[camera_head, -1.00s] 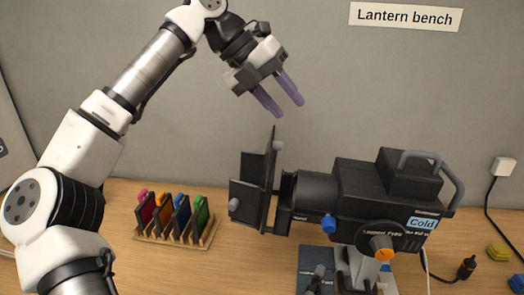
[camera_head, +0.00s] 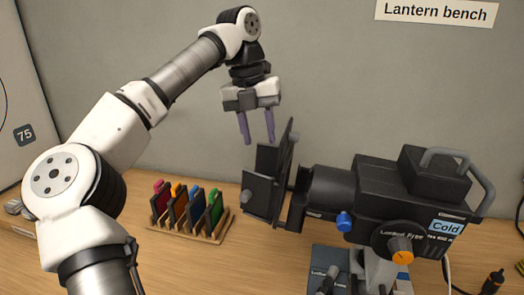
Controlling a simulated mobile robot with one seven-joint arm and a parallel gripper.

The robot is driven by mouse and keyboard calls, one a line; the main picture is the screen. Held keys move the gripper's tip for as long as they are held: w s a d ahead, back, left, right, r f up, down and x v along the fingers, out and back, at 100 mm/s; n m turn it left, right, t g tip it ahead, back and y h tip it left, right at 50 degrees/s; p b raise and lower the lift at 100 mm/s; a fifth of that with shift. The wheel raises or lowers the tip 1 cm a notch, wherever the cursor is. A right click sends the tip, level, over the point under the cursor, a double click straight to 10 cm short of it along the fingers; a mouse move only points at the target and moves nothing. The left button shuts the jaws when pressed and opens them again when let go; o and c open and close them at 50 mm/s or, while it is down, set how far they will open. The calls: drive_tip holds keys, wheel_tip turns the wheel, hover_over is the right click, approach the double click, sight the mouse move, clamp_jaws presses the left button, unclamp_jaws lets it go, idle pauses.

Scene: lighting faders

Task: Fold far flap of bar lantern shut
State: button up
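The bar lantern (camera_head: 400,200) is a black stage lamp on a stand at the right of the bench, with a blue knob, an orange knob and a "Cold" label. Dark flaps (camera_head: 265,180) stand at its front, on its left side. One tall flap (camera_head: 287,150) rises at a tilt, and another plate with a grey round knob faces left. I cannot tell for sure which is the far flap. My gripper (camera_head: 257,141) points down with two purple fingers spread apart and nothing between them. In the picture its fingertips are just above and left of the flaps; contact is unclear.
A wooden rack (camera_head: 190,232) with several coloured filter frames stands left of the lantern. A "Lantern bench" sign (camera_head: 436,11) hangs on the wall. A dark plug (camera_head: 491,281) is at the right.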

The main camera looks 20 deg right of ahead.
sight(262, 148)
drive_tip(key=shift+s+d+f, duration=0.1)
drive_tip(key=shift+d+f, duration=0.1)
drive_tip(key=shift+f, duration=0.85)
drive_tip(key=shift+s+d+f, duration=0.1)
drive_tip(key=shift+d+f, duration=0.05)
drive_tip(key=shift+f, duration=0.9)
drive_tip(key=shift+c, duration=0.4)
clamp_jaws()
